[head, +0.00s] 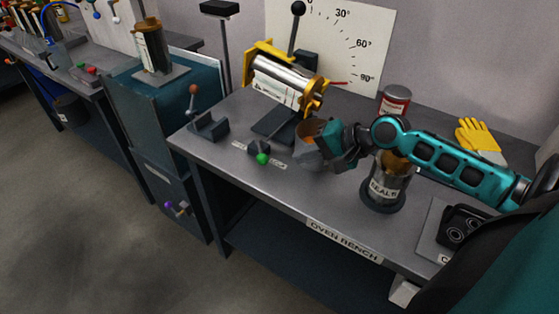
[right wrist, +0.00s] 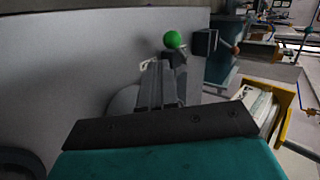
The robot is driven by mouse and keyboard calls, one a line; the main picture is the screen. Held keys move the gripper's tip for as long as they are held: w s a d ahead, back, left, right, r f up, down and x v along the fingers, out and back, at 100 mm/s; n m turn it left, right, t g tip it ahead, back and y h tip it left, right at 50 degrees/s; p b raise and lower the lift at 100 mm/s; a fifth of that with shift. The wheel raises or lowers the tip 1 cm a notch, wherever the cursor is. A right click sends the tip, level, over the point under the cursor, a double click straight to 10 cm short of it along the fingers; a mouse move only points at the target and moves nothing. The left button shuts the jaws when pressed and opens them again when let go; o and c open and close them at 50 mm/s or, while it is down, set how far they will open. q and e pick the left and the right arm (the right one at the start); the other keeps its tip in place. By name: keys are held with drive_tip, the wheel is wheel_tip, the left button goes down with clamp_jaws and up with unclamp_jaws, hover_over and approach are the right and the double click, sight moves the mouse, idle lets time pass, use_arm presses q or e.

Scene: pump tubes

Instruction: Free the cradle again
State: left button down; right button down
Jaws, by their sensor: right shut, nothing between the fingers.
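A yellow cradle (head: 262,47) on a dark stand holds a metallic tube (head: 284,80) with a white label, lying slightly tilted. The cradle also shows at the right edge of the right wrist view (right wrist: 291,108), with part of the labelled tube (right wrist: 259,108) in it. My right gripper (head: 318,146) is just right of and below the cradle's front end, apart from the tube. Its fingers (right wrist: 157,85) are shut and empty above the bench. A green-knobbed lever (head: 262,159) stands left of the gripper; the knob (right wrist: 173,40) shows beyond the fingers. My left gripper is not in view.
An upright tube marked SEAL (head: 386,187) stands in a dark base under my right arm. A red can (head: 395,99) and yellow gloves (head: 478,138) are behind. An angle board (head: 340,40) stands behind the cradle.

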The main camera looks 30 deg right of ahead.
sight(261, 151)
drive_tip(key=b+x, duration=0.1)
drive_tip(key=x, duration=0.6)
drive_tip(key=shift+w+f, duration=0.15)
drive_tip(key=shift+w, duration=0.05)
drive_tip(key=shift+a, duration=0.1)
